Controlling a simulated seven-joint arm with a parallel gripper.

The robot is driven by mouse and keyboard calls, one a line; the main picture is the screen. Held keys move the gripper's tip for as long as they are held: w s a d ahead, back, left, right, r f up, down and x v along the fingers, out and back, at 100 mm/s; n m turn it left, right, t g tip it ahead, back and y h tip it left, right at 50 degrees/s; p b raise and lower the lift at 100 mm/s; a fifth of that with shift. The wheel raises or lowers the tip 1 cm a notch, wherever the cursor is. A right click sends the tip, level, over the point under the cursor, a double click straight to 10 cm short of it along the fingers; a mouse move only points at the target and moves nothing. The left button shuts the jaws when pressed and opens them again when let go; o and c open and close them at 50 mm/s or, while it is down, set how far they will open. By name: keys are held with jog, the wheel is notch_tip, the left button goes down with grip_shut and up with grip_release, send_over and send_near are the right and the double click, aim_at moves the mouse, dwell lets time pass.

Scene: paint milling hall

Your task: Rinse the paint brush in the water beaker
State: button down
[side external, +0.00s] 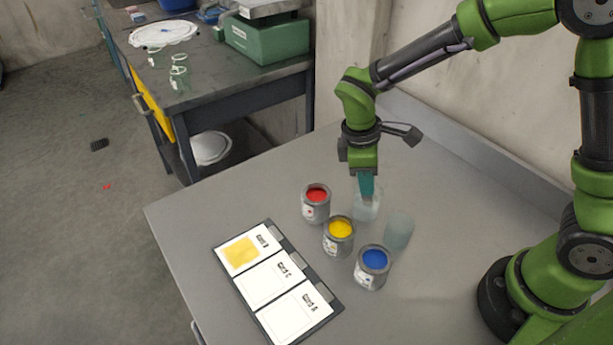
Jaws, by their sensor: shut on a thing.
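My gripper (364,170) points down over the table and is shut on the teal paint brush (366,186). The brush hangs upright, and its lower end reaches into the mouth of a clear beaker (365,211) behind the yellow can. I cannot tell how deep the tip goes or whether it touches liquid. A second beaker (398,232), pale and bluish, stands to the right of the first. I cannot tell for sure which beaker holds water.
Open cans of red (316,207), yellow (339,238) and blue paint (371,270) stand close by, left and in front. A dark board (333,300) bears three white cards; the far card (246,250) has a yellow patch. The table's (190,240) left end is clear.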

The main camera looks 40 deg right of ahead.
jog(key=shift+a, duration=0.5)
dwell(0.4)
jog(key=shift+d, duration=0.3)
dwell(0.5)
jog(key=shift+r, duration=4.25)
jog(key=shift+r, duration=1.45)
